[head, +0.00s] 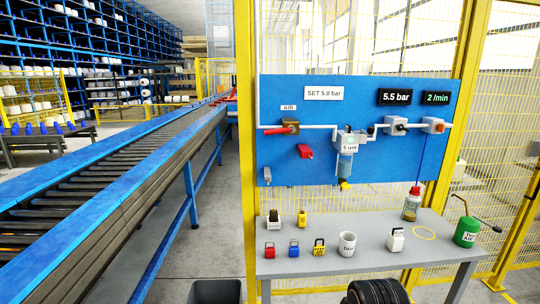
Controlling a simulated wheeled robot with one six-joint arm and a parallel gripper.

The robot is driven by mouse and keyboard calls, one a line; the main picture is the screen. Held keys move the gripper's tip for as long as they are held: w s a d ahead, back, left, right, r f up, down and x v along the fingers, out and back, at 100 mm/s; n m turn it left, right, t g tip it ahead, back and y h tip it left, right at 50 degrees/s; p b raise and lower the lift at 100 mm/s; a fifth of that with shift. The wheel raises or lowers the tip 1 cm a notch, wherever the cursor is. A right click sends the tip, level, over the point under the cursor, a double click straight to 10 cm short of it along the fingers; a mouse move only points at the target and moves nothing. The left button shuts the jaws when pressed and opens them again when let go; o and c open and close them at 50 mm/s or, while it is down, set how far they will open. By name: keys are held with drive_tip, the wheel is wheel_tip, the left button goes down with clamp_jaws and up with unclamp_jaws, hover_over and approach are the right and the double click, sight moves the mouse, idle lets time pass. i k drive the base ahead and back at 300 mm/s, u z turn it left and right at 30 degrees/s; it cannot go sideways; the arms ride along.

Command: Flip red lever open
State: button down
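A blue panel (300,87) is fixed to the yellow mesh fence. The red lever (279,130) is at its left, on a brass-coloured valve (291,127) below a small "AIR" label. The lever points left and lies close to horizontal, roughly along the white pipe (321,126). A separate red piece with a grey end (305,151) is on the panel just below and right of the valve.
A grey table (320,264) below the panel holds small padlocks (293,249), a white mug (347,244) and a bottle (411,205). A green can (466,232) stands at its right. A blue-railed roller conveyor (110,165) runs along the left.

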sight(291, 129)
drive_tip(key=k, duration=0.4)
drive_tip(key=u, duration=1.15)
drive_tip(key=i, duration=1.8)
drive_tip(key=z, duration=0.85)
